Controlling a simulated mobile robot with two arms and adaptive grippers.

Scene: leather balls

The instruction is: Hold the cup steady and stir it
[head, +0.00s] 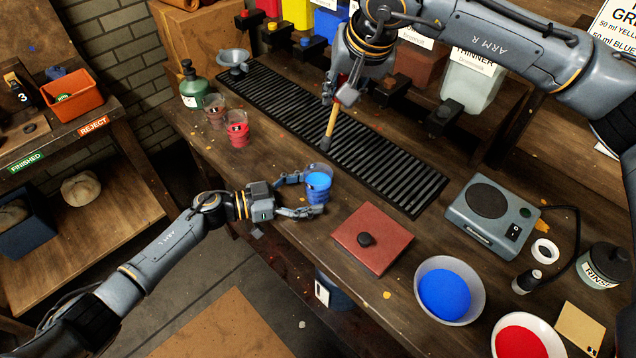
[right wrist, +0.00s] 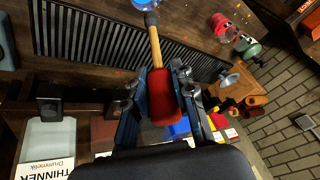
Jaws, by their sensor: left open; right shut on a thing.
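The clear cup with blue paint (head: 318,186) stands upright near the front edge of the bench. My left gripper (head: 310,194) is open, with one finger on each side of the cup; I cannot tell whether they touch it. My right gripper (head: 344,92) is shut on the red handle of a stirrer (head: 332,121). The stirrer has a wooden shaft and a dark tip, which points down above the bench, behind and apart from the cup. In the right wrist view the stirrer (right wrist: 155,48) points towards the blue cup (right wrist: 143,4), cut by the top edge.
A black slatted mat (head: 380,160) lies behind the cup. A dark red plate (head: 390,245), a bowl of blue (head: 444,294) and a grey scale (head: 475,232) lie to the right.

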